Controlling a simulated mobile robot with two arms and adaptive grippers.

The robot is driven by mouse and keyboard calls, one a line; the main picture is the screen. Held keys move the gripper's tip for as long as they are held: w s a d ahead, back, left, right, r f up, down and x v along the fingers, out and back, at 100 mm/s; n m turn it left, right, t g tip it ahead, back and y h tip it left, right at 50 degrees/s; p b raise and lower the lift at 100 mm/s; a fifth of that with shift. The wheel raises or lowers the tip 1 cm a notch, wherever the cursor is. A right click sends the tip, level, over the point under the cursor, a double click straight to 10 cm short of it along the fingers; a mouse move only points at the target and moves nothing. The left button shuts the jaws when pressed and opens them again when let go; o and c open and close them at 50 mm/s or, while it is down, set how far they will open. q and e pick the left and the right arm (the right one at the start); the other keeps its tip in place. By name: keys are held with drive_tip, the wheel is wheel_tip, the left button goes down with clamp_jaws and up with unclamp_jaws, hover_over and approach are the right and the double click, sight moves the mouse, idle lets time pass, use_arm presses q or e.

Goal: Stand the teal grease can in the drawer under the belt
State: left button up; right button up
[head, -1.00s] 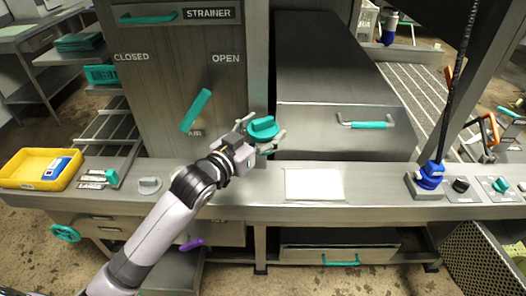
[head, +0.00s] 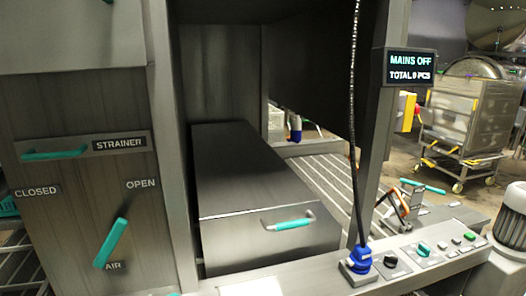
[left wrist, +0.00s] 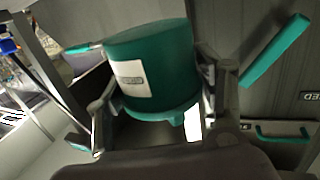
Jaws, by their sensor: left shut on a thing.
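The teal grease can (left wrist: 168,62) with a pale label fills the middle of the left wrist view. My left gripper (left wrist: 158,95) is shut on it, one finger on each side. The can and both grippers are out of the head view. A steel unit with a dark flat top (head: 240,165) stands in the head view's middle. Its front panel (head: 235,245) has a teal bar handle (head: 290,222) and looks shut. I cannot tell from the picture whether this front is the task's drawer.
A steel counter (head: 320,280) runs along the front, with a blue-based cable fitting (head: 357,262) and knobs. The strainer panel (head: 80,200) stands left, with a teal lever (head: 112,243). A roller conveyor (head: 335,185) lies behind right. A screen (head: 410,68) reads MAINS OFF.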

use_arm(q)
drive_tip(key=shift+s+a+f+y, duration=0.15)
drive_tip(key=shift+s+a+f, duration=0.05)
drive_tip(key=shift+s, duration=0.2)
drive_tip(key=shift+s+a+f+y, duration=0.15)
drive_tip(key=shift+s, duration=0.25)
drive_tip(key=s+f, duration=0.3)
drive_tip(key=s, duration=0.5)
drive_tip(key=shift+f, duration=0.25)
